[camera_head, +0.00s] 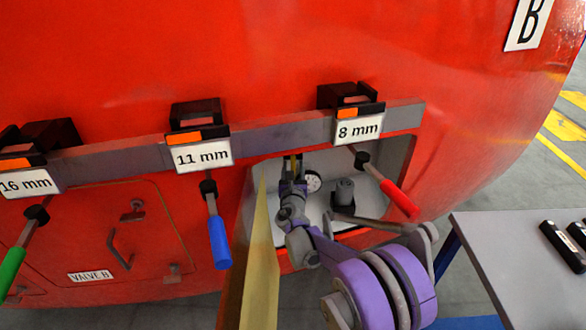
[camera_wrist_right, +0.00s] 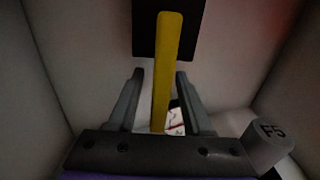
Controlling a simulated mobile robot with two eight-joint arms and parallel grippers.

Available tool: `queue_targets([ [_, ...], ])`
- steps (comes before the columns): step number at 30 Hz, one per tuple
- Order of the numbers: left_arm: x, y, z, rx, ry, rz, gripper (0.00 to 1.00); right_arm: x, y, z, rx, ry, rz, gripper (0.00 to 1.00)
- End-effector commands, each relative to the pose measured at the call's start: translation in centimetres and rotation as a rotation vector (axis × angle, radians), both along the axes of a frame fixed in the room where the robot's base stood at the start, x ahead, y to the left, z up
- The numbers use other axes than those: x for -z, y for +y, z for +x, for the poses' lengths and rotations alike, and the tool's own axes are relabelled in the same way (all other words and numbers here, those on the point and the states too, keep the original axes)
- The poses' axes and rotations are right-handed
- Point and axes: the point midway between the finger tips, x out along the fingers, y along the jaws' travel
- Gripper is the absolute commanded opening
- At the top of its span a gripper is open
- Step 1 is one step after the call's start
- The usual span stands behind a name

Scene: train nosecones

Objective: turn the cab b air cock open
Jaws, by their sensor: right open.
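The air cock's yellow lever (camera_wrist_right: 167,62) stands upright between the two fingers of my right gripper (camera_wrist_right: 159,78) in the right wrist view. Gaps show on both sides, so the fingers are open around it and not closed on it. The lever's upper end lies in front of a black block (camera_wrist_right: 143,28). In the head view my right gripper (camera_head: 292,172) reaches into an open recess (camera_head: 400,160) in the red nosecone. Only a small part of the yellow lever (camera_head: 298,160) shows there, at the gripper's tips. My left gripper is not in view.
Tools with red (camera_head: 398,198), blue (camera_head: 219,242) and green (camera_head: 12,270) handles hang nearby. A table (camera_head: 500,250) stands right.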

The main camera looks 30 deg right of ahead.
Motion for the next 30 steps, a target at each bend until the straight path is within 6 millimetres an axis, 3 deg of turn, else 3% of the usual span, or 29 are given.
queue_targets([
  [5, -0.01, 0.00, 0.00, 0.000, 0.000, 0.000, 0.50, -0.01, 0.01, -0.01, 0.000, 0.000, 0.000, 0.50],
  [13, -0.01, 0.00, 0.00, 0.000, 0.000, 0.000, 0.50, -0.01, 0.02, -0.03, 0.000, 0.000, 0.000, 0.01],
  [30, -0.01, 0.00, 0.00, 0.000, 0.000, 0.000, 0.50, -0.01, 0.03, -0.04, 0.000, 0.000, 0.000, 0.00],
])
